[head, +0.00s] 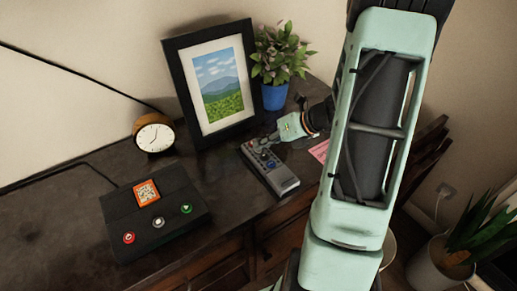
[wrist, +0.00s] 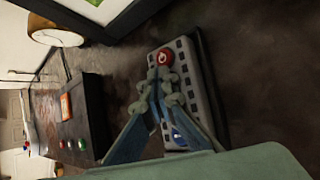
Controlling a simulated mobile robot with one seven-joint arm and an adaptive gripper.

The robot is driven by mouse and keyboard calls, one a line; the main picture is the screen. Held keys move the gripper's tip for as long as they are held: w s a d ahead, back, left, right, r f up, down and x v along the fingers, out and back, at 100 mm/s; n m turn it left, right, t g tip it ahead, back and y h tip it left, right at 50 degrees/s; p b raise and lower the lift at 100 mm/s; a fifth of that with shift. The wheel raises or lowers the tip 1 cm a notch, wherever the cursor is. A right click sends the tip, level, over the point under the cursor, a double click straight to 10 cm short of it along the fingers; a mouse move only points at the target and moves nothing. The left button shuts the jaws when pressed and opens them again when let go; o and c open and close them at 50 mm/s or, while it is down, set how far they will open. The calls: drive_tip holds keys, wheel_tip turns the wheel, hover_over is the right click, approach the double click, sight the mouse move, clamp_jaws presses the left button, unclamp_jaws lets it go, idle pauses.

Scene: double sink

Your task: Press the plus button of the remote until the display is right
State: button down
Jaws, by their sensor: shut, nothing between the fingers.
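The grey remote (head: 282,181) lies on the dark desk, below the picture frame in the head view. Rows of dark buttons run along it. In the wrist view the remote (wrist: 207,100) shows a round red button (wrist: 164,57) at its upper end and a blue patch lower down. My gripper (head: 262,143) is shut and empty, with its tips over the remote's far end. In the wrist view the gripper tips (wrist: 158,74) appear just below the red button; contact is unclear. My fingers hide some buttons, and I cannot make out the plus sign. A black box has an orange-framed display (head: 146,192); its content is unreadable.
The black box (head: 165,233) also carries a red, a white and a green button. A clock (head: 153,135), a picture frame (head: 187,98) and a plant in a blue pot (head: 275,97) stand behind. A pink paper (head: 320,150) lies right of the remote.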

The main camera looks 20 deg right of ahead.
sight(261, 151)
drive_tip(key=shift+r+p, duration=0.85)
drive_tip(key=shift+p, duration=0.1)
drive_tip(key=shift+r, duration=0.1)
wheel_tip(261, 151, up, 5)
drive_tip(key=p, duration=0.5)
idle(0.4)
